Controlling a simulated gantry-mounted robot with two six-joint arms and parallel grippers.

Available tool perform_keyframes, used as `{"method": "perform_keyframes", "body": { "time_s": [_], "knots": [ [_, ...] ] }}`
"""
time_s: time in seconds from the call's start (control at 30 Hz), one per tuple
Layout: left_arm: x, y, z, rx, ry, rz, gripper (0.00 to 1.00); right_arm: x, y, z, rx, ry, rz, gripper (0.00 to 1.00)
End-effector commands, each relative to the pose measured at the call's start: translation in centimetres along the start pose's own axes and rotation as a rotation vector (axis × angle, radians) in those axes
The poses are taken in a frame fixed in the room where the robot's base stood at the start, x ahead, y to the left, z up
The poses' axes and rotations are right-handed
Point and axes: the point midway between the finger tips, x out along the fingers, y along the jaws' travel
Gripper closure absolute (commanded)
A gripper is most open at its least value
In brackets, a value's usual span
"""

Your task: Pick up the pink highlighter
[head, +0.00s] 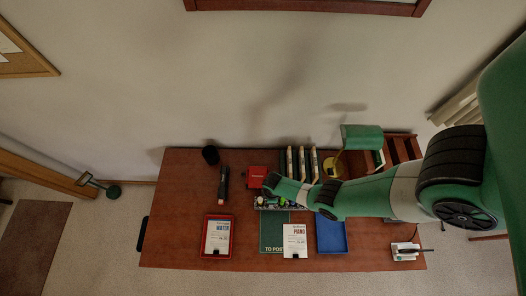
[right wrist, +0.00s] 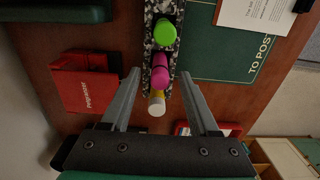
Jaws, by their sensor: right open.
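The pink highlighter (right wrist: 160,73) shows in the right wrist view, at a black-and-white speckled tray (right wrist: 150,42). It lies between a green-capped marker (right wrist: 165,33) and a yellow marker with a white end (right wrist: 157,105). My right gripper (right wrist: 160,80) is open, with one fingertip on each side of the pink highlighter and a gap on both sides. I cannot tell the height of the fingertips above the tray. In the head view my right arm reaches in from the right and hides part of the tray. My left gripper is not in view.
A red box (head: 257,176) and a dark cylinder (head: 223,184) stand left of the tray. Upright binders (head: 302,162) and a green lamp (head: 362,137) are behind. A red-rimmed tray (head: 206,237), a green mat (head: 272,236) and a blue tray (head: 331,235) lie in front.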

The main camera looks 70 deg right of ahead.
Motion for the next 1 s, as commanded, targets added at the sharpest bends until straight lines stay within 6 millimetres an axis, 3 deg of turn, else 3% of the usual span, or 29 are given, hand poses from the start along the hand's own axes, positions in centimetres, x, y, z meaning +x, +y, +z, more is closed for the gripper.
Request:
{"method": "perform_keyframes", "body": {
  "time_s": [0.03, 0.2, 0.5, 0.83, 1.0],
  "knots": [
    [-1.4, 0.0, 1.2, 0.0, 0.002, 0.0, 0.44, 1.9, 0.0, 0.2, -0.001, 0.0, 0.0, 0.39],
    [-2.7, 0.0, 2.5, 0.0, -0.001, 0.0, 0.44, 3.7, 0.0, 0.2, -0.002, 0.001, 0.0, 0.39],
    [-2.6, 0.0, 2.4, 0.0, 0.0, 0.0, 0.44, 3.6, 0.0, 0.2, -0.002, 0.0, 0.0, 0.39],
    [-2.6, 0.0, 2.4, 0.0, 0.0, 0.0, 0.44, 3.6, 0.0, 0.2, -0.002, 0.0, 0.0, 0.98],
    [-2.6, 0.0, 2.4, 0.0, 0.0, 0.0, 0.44, 3.6, 0.0, 0.2, -0.002, 0.0, 0.0, 1.0]
  ]
}}
